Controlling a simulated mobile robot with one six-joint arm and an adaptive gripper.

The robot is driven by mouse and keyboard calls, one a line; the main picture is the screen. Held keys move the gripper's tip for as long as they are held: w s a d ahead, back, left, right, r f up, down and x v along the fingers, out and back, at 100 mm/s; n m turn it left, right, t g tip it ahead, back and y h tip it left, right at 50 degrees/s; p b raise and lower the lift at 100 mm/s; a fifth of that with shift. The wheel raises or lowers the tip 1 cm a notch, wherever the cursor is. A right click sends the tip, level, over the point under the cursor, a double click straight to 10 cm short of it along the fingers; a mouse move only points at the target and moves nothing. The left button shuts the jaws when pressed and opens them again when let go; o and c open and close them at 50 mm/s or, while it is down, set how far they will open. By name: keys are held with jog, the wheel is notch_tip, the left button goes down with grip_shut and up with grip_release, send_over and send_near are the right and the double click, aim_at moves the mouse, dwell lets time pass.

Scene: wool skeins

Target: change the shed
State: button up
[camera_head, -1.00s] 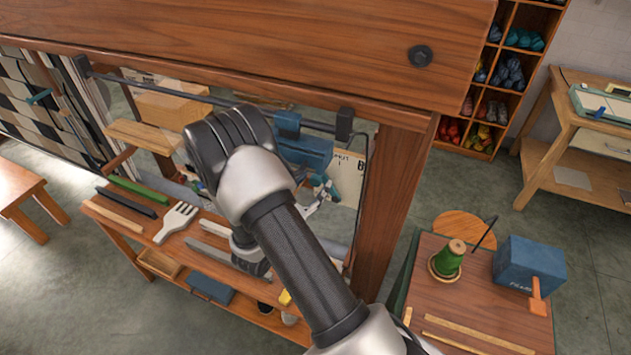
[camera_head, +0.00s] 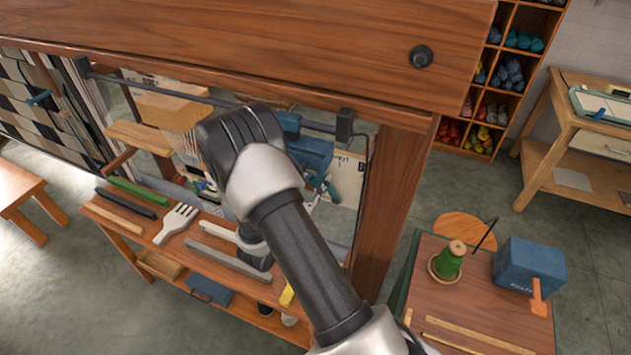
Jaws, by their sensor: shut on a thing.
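The wooden loom (camera_head: 230,40) fills the upper left, its thick beam crossing near me. Black-and-cream checked cloth (camera_head: 40,115) hangs at its far left, beside upright white threads (camera_head: 88,95). My arm reaches across the loom opening and covers much of its middle. Part of my gripper (camera_head: 318,193) shows just right of the arm, below a blue block (camera_head: 312,153). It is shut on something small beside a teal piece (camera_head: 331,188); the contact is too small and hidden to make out. A wooden handle (camera_head: 119,160) sticks out left of the arm.
A low bench (camera_head: 130,235) below holds a fork-shaped beater (camera_head: 176,221) and several sticks. At right, a small table (camera_head: 465,300) carries a green cone (camera_head: 448,261) and a blue box (camera_head: 529,266). A loom post (camera_head: 385,205) stands close beside my arm.

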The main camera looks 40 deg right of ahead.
grip_shut()
